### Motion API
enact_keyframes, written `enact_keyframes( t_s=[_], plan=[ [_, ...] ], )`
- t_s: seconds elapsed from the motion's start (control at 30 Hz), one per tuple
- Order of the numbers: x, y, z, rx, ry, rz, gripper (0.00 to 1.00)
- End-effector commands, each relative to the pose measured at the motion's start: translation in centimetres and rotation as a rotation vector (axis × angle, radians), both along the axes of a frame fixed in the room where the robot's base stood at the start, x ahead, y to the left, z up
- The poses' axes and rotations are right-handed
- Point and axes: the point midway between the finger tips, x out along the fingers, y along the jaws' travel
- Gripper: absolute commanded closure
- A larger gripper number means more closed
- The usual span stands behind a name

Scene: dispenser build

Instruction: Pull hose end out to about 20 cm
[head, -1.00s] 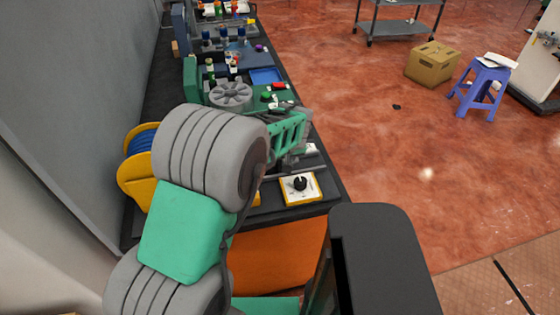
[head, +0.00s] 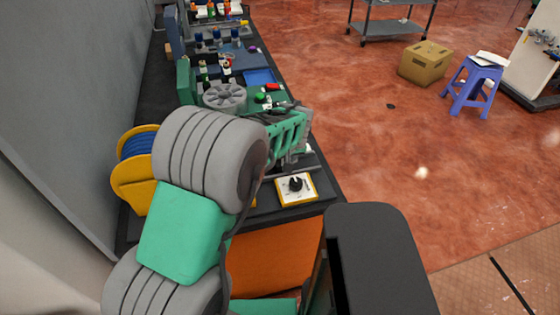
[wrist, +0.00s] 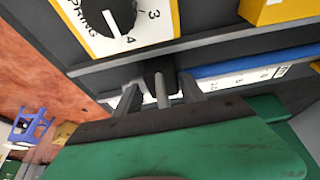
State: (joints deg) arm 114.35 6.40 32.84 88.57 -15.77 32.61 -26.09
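The blue hose (wrist: 235,67) runs along a white numbered scale (wrist: 240,80) in the wrist view. It leads to a dark block that looks like the hose end (wrist: 160,73). My gripper (wrist: 160,88) has its grey fingers on either side of this dark end and appears shut on it; the exact contact is partly hidden. The yellow reel (head: 128,180) with blue hose wound on it (head: 138,146) stands left of my arm in the head view. My gripper (head: 290,135) hangs over the bench there, and its fingertips are not clear.
A white panel with a black dial (head: 296,186) sits near the bench's front corner; the dial also shows close in the wrist view (wrist: 118,15). A grey wheel (head: 225,97) and several fittings stand farther back. Open floor (head: 400,160) lies to the right.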

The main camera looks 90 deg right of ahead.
Motion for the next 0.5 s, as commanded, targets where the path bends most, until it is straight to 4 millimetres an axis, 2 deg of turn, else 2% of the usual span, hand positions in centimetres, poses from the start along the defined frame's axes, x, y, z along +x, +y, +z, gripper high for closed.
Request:
enact_keyframes(
  t_s=[0.03, 0.2, 0.5],
  plan=[
    [0.02, 0.0, 0.01, 0.0, 0.0, 0.0, 0.49],
    [0.12, 0.04, -0.06, 0.001, -0.001, 0.002, 0.36],
    [0.09, 0.23, 0.34, 0.001, -0.002, 0.002, 0.36]
  ],
)
